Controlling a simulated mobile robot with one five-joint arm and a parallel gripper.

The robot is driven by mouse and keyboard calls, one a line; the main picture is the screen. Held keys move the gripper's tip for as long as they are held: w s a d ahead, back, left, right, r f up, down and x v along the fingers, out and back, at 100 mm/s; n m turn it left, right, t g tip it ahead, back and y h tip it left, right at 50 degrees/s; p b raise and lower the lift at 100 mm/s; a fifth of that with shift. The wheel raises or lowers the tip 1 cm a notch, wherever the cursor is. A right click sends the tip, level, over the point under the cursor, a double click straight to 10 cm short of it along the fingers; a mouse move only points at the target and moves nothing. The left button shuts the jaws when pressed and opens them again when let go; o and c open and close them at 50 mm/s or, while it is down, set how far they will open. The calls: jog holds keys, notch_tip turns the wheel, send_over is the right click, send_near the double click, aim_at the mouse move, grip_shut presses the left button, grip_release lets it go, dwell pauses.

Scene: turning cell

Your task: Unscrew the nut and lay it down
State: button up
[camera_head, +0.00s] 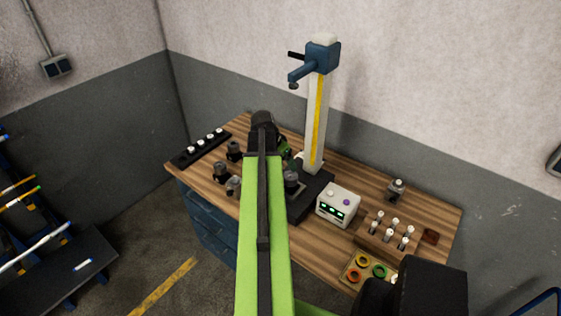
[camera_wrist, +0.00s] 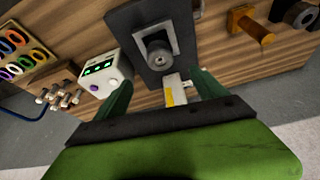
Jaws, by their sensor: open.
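No nut can be made out for certain. In the wrist view a grey round part (camera_wrist: 158,56) sits in a square grey fixture (camera_wrist: 144,34) on a black base plate (camera_wrist: 122,22). I cannot tell whether this part is the nut. In the head view a grey round part also shows on the black base (camera_head: 311,196), just right of my green arm. My gripper (camera_wrist: 162,82) is open, its two green fingers spread apart with nothing held between them. The grey part lies beyond the fingertips. In the head view my arm hides most of the gripper.
A white column (camera_head: 315,120) with a yellow strip and blue head (camera_head: 321,55) rises behind the base. A white box (camera_head: 338,205) with green displays stands right of it. An orange bolt-like part (camera_wrist: 250,24) shows in the wrist view. Coloured rings lie in a tray (camera_head: 350,281).

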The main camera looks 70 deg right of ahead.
aim_at(291, 176)
jog(key=b+x, duration=1.1)
jog(key=x, duration=0.2)
jog(key=shift+d+f, duration=0.1)
jog(key=shift+f, duration=0.15)
jog(key=shift+r, duration=0.1)
jog(key=shift+c, duration=0.2)
jog(key=c, duration=1.6)
jog(key=shift+o, duration=0.2)
jog(key=n+t, duration=0.1)
jog(key=n, duration=0.2)
jog(key=shift+s+n+t, duration=0.1)
jog(key=shift+n+t, duration=0.2)
jog(key=shift+n, duration=0.1)
jog(key=n+t, duration=0.1)
jog(key=n, duration=0.4)
jog(key=shift+t, duration=0.4)
jog(key=shift+n, duration=0.3)
jog(key=n+t+y, duration=0.1)
jog(key=n, duration=0.2)
jog(key=n+t+y, duration=0.1)
jog(key=n, duration=0.2)
jog(key=shift+d+n, duration=0.1)
jog(key=shift+n, duration=0.2)
jog(key=shift+a+n+y, duration=0.2)
jog(key=shift+n+y, duration=0.2)
jog(key=shift+n, duration=0.8)
